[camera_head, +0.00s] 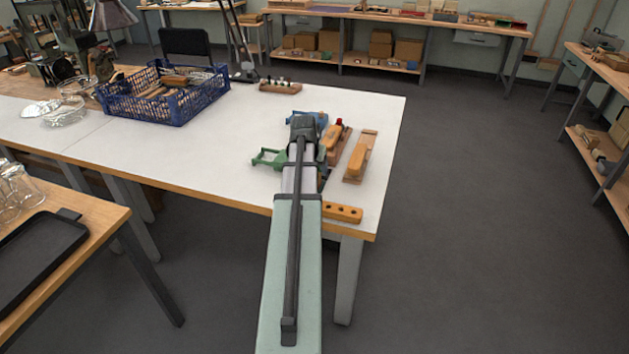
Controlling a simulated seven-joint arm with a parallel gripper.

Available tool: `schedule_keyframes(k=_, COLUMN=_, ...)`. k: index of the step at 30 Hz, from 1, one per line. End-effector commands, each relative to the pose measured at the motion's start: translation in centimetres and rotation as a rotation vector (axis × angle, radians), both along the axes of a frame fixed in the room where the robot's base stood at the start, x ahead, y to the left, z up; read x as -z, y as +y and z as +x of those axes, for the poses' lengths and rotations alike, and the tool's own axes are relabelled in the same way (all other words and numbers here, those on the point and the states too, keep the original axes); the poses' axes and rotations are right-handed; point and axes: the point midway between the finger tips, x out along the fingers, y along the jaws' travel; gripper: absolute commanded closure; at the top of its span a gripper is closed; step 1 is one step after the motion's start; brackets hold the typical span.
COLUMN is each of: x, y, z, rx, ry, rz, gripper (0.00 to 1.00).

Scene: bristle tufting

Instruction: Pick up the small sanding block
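Two wooden block-like tools lie near the right end of the white-topped table. One is a tan wooden block with a raised grip (359,158), on the right and clear of my arm. The other is an orange-brown wooden tool (332,148), partly covered by my arm on its left. I cannot tell for sure which is the small sanding block. My arm reaches from the bottom over the table edge, and my dark gripper (303,126) is at its far end, left of both tools. Its fingertips are hidden, so I cannot see whether it holds anything.
Close around my gripper are a green tool (269,158), a blue tool (318,117) and a red knob (339,121). An orange block with dark holes (343,212) lies at the front edge. A blue crate (150,109) stands left. The white tabletop (215,150) between is clear.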

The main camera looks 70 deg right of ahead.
Motion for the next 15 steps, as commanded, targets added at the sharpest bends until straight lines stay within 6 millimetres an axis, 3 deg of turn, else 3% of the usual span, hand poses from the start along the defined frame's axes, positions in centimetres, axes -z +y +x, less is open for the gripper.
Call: schedule_keyframes(k=15, x=2.6, y=-1.0, z=0.1, rx=0.000, ry=0.001, rz=0.001, gripper=0.28)
